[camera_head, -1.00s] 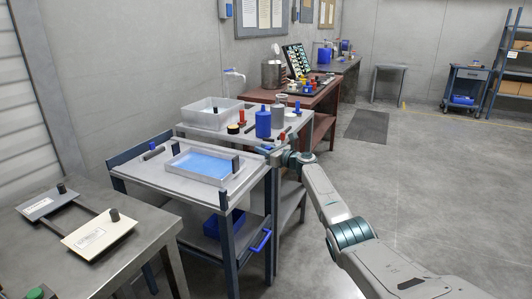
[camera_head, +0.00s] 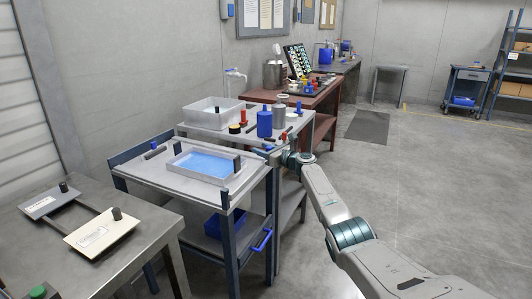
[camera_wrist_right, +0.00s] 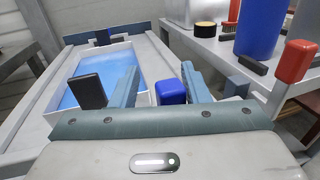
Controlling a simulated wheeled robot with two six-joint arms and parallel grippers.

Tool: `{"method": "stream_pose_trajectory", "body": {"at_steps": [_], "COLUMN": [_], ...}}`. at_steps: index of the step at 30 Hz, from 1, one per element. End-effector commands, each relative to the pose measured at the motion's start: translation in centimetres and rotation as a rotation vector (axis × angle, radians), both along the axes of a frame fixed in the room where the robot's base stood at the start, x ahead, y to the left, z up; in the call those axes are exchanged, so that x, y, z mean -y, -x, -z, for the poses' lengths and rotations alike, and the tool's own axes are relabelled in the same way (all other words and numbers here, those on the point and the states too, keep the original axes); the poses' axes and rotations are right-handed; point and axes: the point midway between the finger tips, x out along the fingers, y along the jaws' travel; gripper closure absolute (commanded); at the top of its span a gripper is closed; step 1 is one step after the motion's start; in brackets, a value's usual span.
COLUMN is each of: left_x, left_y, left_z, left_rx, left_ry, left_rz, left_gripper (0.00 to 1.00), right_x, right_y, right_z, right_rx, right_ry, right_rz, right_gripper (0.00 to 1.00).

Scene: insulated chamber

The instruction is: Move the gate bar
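My right gripper (camera_head: 279,156) is at the right edge of the grey cart (camera_head: 150,176). In the right wrist view its two fingers (camera_wrist_right: 161,80) stand apart, with a blue block (camera_wrist_right: 171,92) showing between them; I cannot tell whether they touch it. The block also shows as a small blue spot by the gripper in the head view (camera_head: 268,147). No part is clearly recognisable as the gate bar, and I cannot tell whether the block belongs to it. My left gripper is not in view.
On the cart stands a tray of blue liquid (camera_head: 178,170) with dark upright handles. The table behind holds a white bin (camera_head: 200,119), a blue bottle (camera_head: 264,124) and small tools. A metal table (camera_head: 150,250) with two plates is at the left. Open floor lies right.

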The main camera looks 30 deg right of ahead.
Motion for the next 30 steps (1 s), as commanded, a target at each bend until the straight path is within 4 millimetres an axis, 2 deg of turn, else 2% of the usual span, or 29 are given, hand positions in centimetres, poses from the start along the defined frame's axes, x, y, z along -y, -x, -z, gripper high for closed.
{"method": "stream_pose_trajectory", "body": {"at_steps": [4, 9, 15, 22, 30], "left_x": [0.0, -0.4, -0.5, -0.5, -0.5], "left_y": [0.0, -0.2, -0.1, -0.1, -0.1], "left_z": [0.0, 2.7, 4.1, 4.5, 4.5], "left_rx": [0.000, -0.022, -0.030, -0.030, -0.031], "left_ry": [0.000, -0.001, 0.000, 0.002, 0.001], "left_rz": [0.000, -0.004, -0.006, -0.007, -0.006], "left_gripper": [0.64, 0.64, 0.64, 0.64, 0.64], "right_x": [0.4, 0.9, 2.0, 2.8, 3.1], "right_y": [0.8, 2.8, 6.1, 9.1, 10.3], "right_z": [0.0, 0.0, 0.1, 0.2, 0.1], "right_rx": [0.000, -0.002, -0.002, -0.002, -0.001], "right_ry": [0.002, 0.005, 0.006, 0.003, -0.001], "right_rz": [0.002, 0.001, 0.001, 0.000, -0.002], "right_gripper": [0.58, 0.58, 0.58, 0.58, 0.58]}}
